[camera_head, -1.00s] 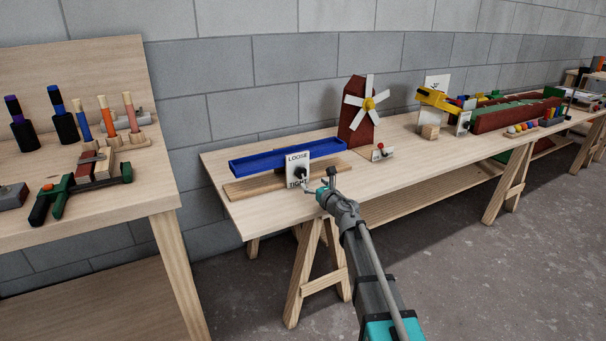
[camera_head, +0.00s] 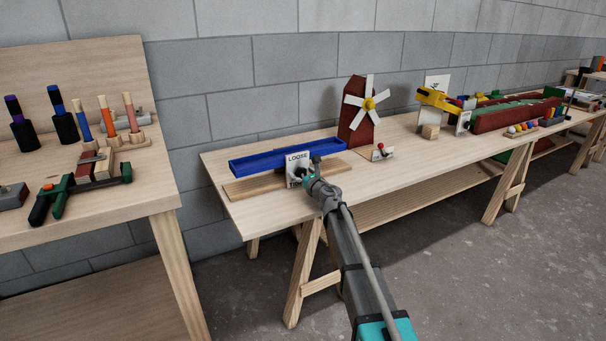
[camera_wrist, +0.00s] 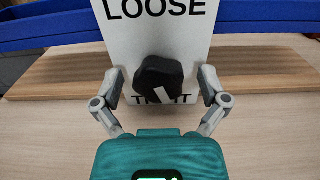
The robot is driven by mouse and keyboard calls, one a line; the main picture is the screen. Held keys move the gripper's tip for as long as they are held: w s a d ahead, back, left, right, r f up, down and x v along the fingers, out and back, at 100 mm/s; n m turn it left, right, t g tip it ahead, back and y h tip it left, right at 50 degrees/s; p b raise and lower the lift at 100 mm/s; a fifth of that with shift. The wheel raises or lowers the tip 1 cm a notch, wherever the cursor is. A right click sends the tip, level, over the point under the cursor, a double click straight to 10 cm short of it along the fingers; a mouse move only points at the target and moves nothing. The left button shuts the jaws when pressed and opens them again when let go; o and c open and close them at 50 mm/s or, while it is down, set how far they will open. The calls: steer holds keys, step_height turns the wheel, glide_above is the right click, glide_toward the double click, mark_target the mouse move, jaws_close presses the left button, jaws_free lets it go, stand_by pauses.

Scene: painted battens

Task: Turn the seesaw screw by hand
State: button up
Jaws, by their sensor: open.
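The seesaw screw is a black knob (camera_wrist: 158,78) with a white pointer mark, on an upright white plate (camera_wrist: 180,38). The plate reads LOOSE at the top and TIGHT below, the lower word partly covered by the knob. The mark points down and slightly right, toward TIGHT. In the head view the plate (camera_head: 297,161) stands in front of the blue seesaw trough (camera_head: 265,162), its lower part hidden by my gripper (camera_head: 303,178). In the wrist view my gripper (camera_wrist: 160,82) is open, with one finger on each side of the knob and a gap visible on both sides.
A wooden board (camera_head: 250,188) lies along the trough on the bench (camera_head: 240,212). A red windmill (camera_head: 355,125) and a small stand with a red ball (camera_head: 380,150) are to the right. A separate table (camera_head: 110,215) with tools is at the left.

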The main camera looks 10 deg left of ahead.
steer(key=c, duration=1.2)
steer(key=shift+o, duration=0.2)
steer(key=shift+m, duration=0.3)
steer(key=shift+w+d+m, duration=0.1)
steer(key=shift+m, duration=1.2)
steer(key=o, duration=1.2)
steer(key=shift+c, duration=0.2)
